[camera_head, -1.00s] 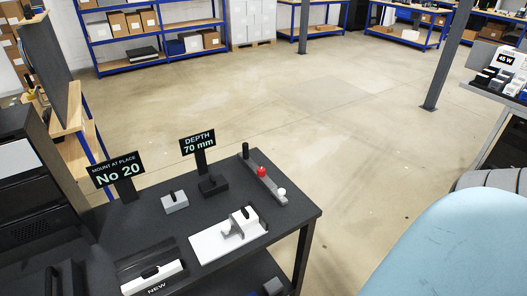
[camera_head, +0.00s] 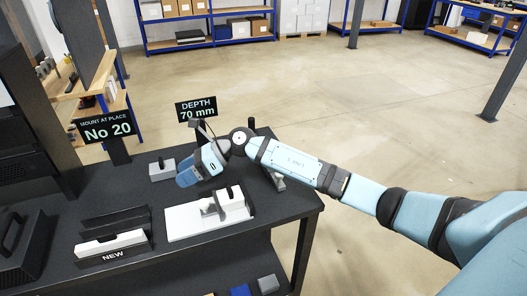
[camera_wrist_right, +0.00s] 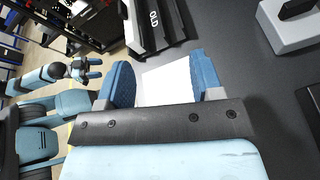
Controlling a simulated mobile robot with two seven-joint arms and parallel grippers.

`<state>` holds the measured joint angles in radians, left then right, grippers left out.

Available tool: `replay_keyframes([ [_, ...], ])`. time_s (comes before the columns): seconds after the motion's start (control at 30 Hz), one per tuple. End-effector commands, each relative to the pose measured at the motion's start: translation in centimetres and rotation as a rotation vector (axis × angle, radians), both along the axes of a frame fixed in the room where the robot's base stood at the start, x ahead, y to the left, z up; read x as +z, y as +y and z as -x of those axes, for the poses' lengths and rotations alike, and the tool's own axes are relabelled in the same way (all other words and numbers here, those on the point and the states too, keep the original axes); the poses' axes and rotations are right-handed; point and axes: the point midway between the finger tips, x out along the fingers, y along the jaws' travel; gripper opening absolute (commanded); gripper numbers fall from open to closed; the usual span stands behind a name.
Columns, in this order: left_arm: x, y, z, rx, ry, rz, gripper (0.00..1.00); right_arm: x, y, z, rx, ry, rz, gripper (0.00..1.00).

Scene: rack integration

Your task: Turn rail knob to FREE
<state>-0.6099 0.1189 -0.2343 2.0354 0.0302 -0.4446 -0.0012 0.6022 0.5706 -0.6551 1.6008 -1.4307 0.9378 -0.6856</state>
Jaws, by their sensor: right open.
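My right gripper (camera_head: 190,175) hangs above the dark bench, fingers pointing down. In the right wrist view its two blue fingers (camera_wrist_right: 163,82) are apart, with a white plate (camera_wrist_right: 165,88) visible below and between them and nothing held. In the head view the white plate (camera_head: 187,226) carries a grey fixture with a black upright part (camera_head: 231,192), just right of and nearer than the gripper. A grey rail (camera_head: 277,181) with a black end post (camera_head: 251,123) is partly hidden by my arm. I cannot read any FREE marking. My left gripper (camera_wrist_right: 92,68) shows small in the wrist view, fingers apart.
A grey block with a black knob (camera_head: 162,169) stands left of the gripper. The DEPTH 70 mm sign (camera_head: 196,110) and the No 20 sign (camera_head: 107,129) stand behind. A NEW-labelled part (camera_head: 112,247) lies left of the plate. The wrist view shows an OLD-labelled part (camera_wrist_right: 154,25).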

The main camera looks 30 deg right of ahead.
Motion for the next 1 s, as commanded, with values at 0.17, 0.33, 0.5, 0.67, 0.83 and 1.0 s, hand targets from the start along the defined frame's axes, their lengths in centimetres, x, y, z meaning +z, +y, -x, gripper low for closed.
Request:
replay_keyframes([
  [0.17, -1.0, 0.4, 0.0, 0.001, 0.004, -0.007, 0.56, -0.1, -12.1, -4.9, 0.184, -0.080, 0.639, 0.60],
  [0.33, -1.5, 0.6, 0.0, -0.004, 0.006, -0.013, 0.56, 3.1, -22.7, -6.5, 0.253, 0.014, 1.030, 0.60],
  [0.5, -1.6, 0.5, 0.0, -0.003, 0.007, -0.011, 0.56, 5.4, -27.5, -6.4, 0.271, 0.094, 1.184, 0.60],
  [0.67, -1.5, 0.3, 0.0, -0.005, 0.007, -0.006, 0.56, 4.3, -28.1, -6.3, 0.275, 0.111, 1.203, 0.60],
  [0.83, -1.2, 0.1, 0.0, -0.004, 0.005, -0.003, 0.56, 0.9, -28.0, -6.3, 0.277, 0.111, 1.200, 0.60],
  [1.0, -1.0, 0.0, 0.0, -0.003, 0.004, -0.001, 0.56, -2.8, -28.0, -6.2, 0.276, 0.111, 1.199, 0.60],
])
